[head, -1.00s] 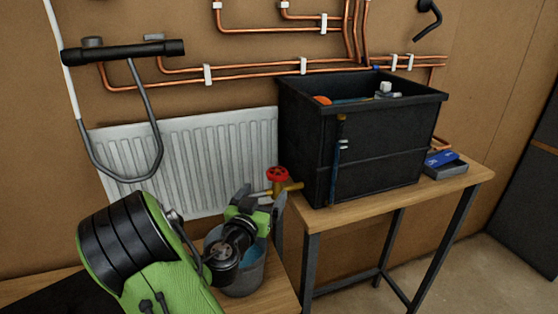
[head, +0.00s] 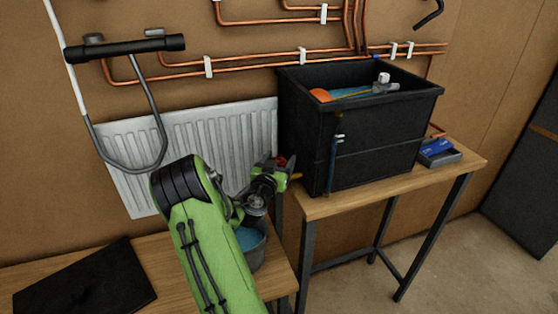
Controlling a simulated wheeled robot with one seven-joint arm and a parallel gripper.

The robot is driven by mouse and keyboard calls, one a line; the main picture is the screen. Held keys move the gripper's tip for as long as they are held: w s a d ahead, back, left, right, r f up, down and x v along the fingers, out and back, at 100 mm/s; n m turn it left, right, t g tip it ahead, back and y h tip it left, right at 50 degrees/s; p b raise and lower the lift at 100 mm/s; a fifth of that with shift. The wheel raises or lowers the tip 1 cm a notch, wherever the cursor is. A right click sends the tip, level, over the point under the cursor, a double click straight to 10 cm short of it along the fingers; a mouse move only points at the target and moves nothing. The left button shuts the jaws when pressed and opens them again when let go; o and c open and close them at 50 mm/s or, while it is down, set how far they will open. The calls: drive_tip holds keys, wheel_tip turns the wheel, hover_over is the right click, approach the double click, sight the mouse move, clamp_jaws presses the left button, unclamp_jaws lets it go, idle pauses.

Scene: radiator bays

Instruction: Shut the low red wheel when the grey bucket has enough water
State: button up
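The low red wheel (head: 282,161) is mostly hidden behind my gripper; only a bit of its red rim shows. Its brass tap (head: 295,177) sticks out to the left from the black tank (head: 350,135). My gripper (head: 273,166) is at the wheel, with its dark fingers over or beside it. I cannot tell whether the fingers touch it or how far they are closed. The grey bucket (head: 259,257) stands on the lower wooden bench below the gripper, partly covered by my arm. Blue water (head: 249,239) shows inside it; its exact level and any stream are hard to see.
The black tank stands on a higher wooden table (head: 430,185) and holds an orange float (head: 320,95). A blue box in a grey tray (head: 440,155) lies to its right. A white radiator (head: 130,145) and copper pipes (head: 255,66) are behind. A dark mat (head: 85,280) lies left.

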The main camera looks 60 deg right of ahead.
drive_tip(key=c, duration=0.6)
drive_tip(key=shift+f+m+g+b, duration=0.1)
drive_tip(key=shift+m+g+b, duration=0.3)
drive_tip(key=shift+b, duration=0.45)
drive_tip(key=shift+s+m+g+b, duration=0.1)
drive_tip(key=shift+m+g+b, duration=0.3)
drive_tip(key=shift+g+b, duration=0.45)
drive_tip(key=o, duration=1.1)
